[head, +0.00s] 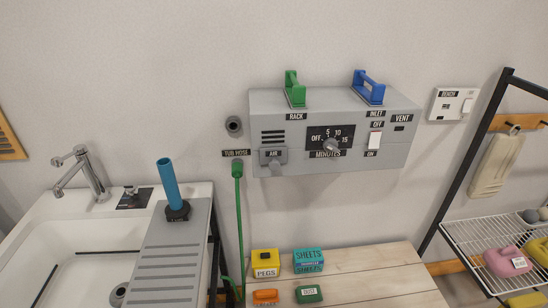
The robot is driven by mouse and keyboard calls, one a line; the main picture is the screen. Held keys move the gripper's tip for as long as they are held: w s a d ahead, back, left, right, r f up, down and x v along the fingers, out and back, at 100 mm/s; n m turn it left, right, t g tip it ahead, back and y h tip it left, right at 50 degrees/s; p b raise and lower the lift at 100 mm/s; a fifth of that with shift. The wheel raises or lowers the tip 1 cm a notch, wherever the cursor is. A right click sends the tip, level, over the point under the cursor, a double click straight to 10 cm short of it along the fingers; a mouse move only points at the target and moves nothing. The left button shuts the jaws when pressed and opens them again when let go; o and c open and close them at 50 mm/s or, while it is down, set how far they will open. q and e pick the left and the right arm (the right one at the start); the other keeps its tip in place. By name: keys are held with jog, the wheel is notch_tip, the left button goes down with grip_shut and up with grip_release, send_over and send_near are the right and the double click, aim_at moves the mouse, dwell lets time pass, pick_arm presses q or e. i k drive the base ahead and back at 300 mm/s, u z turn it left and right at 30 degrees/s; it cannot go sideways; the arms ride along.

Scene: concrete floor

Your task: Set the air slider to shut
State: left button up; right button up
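The air slider (273,158) is a small grey piece labelled AIR at the lower left of the grey wall unit (345,105). It sits just under several dark vent slots (273,136). It is too small to tell for certain whether the slider stands open or shut. Neither of my grippers is in view, and nothing touches the slider.
The unit also has a MINUTES dial (331,145), a white INLET switch (374,141), and green (294,90) and blue (369,88) handles on top. A green hose (239,220) hangs left of it. A wooden table (360,275) with small boxes stands below.

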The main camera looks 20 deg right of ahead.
aim_at(274, 156)
jog(key=k, duration=1.3)
jog(key=u, duration=0.65)
jog(key=i, duration=1.45)
jog(key=z, duration=0.65)
